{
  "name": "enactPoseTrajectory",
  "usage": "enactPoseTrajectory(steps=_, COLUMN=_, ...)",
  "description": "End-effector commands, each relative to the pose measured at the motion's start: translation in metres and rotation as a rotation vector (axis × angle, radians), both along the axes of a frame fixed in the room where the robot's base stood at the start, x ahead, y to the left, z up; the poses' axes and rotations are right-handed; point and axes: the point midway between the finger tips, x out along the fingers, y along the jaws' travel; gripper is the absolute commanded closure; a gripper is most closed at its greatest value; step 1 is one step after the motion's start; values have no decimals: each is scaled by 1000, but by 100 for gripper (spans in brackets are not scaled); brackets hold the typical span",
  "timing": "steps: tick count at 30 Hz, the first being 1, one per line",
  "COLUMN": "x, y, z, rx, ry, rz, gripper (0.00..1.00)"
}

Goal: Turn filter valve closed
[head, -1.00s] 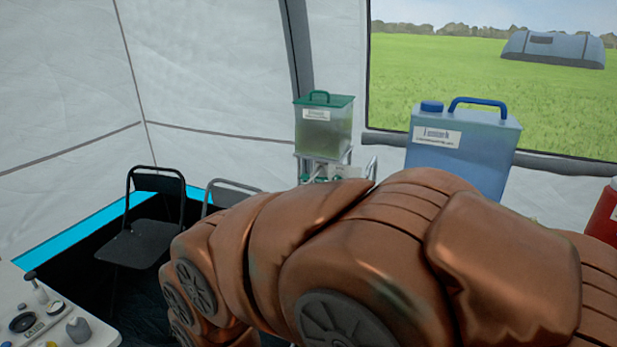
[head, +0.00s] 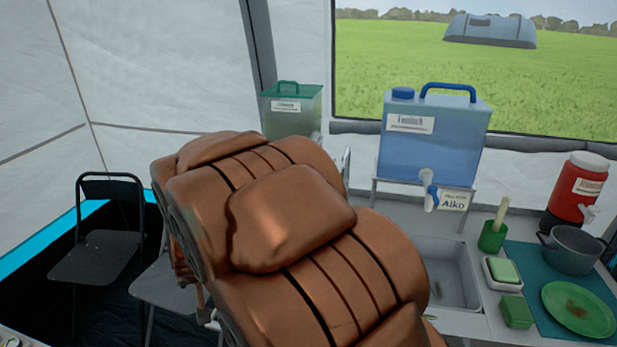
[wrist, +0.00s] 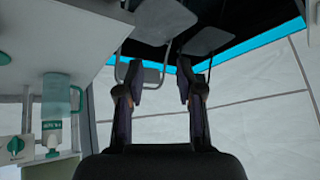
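No valve is clearly marked as the filter valve. In the wrist view, a round green knob (wrist: 16,144) sits on a white panel at the lower left, beside a teal bottle-like part (wrist: 55,97). My gripper (wrist: 158,72) is open and empty, its two fingers apart, with the knob well to their left. In the head view, a clear tank with a green lid (head: 291,103) stands behind my arm, which hides its lower front. A blue water container (head: 435,138) has a tap with a blue lever (head: 431,190). My gripper is hidden in the head view.
A sink (head: 448,272) is below the blue container. A red drink cooler (head: 577,188), grey pot (head: 572,250) and green plate (head: 578,309) are at the right. Folding chairs (head: 105,255) stand at the left. The tent wall is behind the tank.

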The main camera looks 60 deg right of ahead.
Motion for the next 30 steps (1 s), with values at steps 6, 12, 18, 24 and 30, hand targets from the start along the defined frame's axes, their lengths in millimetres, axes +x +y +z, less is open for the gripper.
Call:
enactPoseTrajectory(steps=6, x=36, y=-102, z=5, rx=-141, ry=-198, rz=-219, gripper=64)
enactPoseTrajectory(steps=12, x=35, y=-201, z=20, rx=-331, ry=-356, rz=-414, gripper=64)
enactPoseTrajectory(steps=18, x=5, y=-288, z=39, rx=-554, ry=-470, rz=-581, gripper=64)
enactPoseTrajectory(steps=24, x=-30, y=-338, z=57, rx=-737, ry=-535, rz=-681, gripper=64)
enactPoseTrajectory(steps=30, x=-44, y=-355, z=65, rx=-813, ry=-555, rz=-714, gripper=64)
